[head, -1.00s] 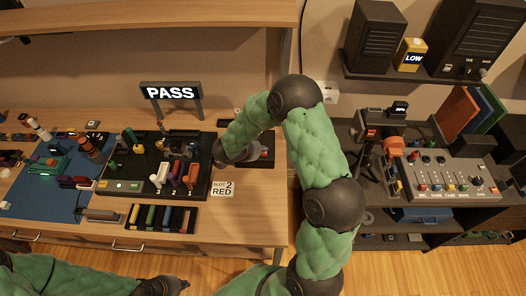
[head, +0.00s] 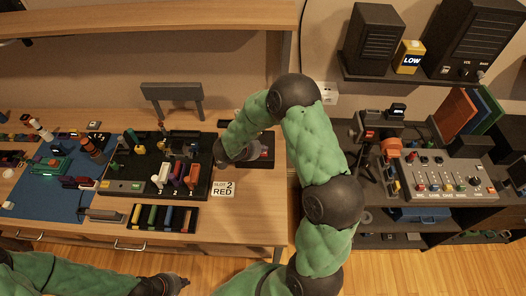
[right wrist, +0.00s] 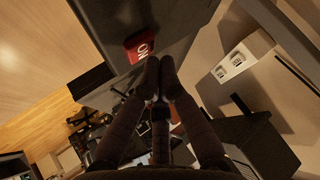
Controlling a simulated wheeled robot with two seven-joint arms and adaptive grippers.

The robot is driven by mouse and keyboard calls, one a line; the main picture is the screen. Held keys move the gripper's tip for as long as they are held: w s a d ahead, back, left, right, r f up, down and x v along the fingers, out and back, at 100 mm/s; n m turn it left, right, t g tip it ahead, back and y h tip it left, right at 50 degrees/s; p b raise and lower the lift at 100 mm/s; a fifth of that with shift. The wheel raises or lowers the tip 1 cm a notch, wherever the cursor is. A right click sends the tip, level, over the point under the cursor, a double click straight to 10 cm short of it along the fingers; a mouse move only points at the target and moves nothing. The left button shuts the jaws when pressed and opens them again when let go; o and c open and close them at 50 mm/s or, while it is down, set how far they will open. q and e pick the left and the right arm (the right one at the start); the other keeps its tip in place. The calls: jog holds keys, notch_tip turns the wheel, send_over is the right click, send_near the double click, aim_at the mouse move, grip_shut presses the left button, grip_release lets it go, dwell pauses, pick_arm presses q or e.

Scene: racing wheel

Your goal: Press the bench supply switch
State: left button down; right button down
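The bench supply (head: 258,163) is a dark box on the right part of the bench. Its red switch (head: 265,153) shows beside my right forearm. In the right wrist view the red switch (right wrist: 138,50) is lettered ON, turned in the picture, on the dark box face (right wrist: 165,22). My right gripper (right wrist: 160,62) has its fingers together and empty, tips just beside the red switch; I cannot tell whether they touch anything. In the head view its fingers are mostly hidden at the dark arm end (head: 222,153). My left gripper (head: 178,284) is at the bottom edge, its opening unclear.
A sign on two posts (head: 172,92) stands unlit at the back. A dark board (head: 140,180) with several parts, a blue mat (head: 50,200) and a SLOT 2 RED card (head: 223,189) lie to the left. A shelf with a control panel (head: 445,182) stands right.

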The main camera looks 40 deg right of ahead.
aim_at(262, 154)
notch_tip(262, 154, up, 6)
jog(key=p, duration=0.7)
dwell(0.6)
